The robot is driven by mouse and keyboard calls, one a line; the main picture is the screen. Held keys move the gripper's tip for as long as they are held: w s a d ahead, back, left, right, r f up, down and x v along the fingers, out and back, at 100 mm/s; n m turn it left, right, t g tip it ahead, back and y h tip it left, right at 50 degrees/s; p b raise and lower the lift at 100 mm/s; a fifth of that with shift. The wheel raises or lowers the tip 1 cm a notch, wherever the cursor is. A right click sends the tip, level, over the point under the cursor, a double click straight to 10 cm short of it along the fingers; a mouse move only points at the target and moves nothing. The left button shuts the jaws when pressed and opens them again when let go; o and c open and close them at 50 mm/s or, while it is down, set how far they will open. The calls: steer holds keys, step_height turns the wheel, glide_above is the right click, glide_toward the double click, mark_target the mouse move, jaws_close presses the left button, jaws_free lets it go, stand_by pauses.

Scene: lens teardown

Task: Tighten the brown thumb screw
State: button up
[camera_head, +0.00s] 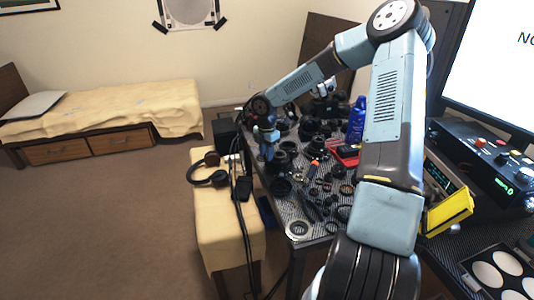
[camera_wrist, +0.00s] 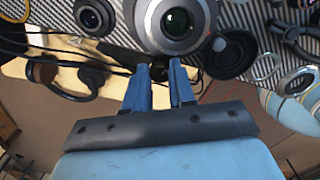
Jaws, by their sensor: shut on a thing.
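My gripper (camera_wrist: 160,68) is at the lower edge of a large grey lens (camera_wrist: 205,22) in the wrist view. Its two blue fingers stand a little apart, with a small dark piece (camera_wrist: 159,72) between their tips at the lens edge. This piece is where the thumb screw appears to be, but its brown colour is not clear and the fingers hide most of it. In the head view my gripper (camera_head: 266,148) is low over the left part of the cluttered table, and the screw cannot be made out there.
The table (camera_head: 303,238) is crowded with several lens parts and tools. A blue bottle (camera_head: 356,122) and a red tray (camera_head: 346,154) stand to the right. Headphones (camera_head: 208,172) and black cables lie on the cream bench (camera_head: 215,225) to the left. Open floor lies farther left.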

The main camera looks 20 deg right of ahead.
jaws_close()
steer(key=shift+d, duration=0.2)
steer(key=shift+a, duration=0.15)
steer(key=shift+r+m, duration=0.1)
steer(key=shift+m, duration=0.2)
steer(key=m, duration=0.5)
steer(key=shift+a+m, duration=0.1)
steer(key=shift+m, duration=0.2)
steer(key=m, duration=0.6)
steer(key=shift+m, duration=0.3)
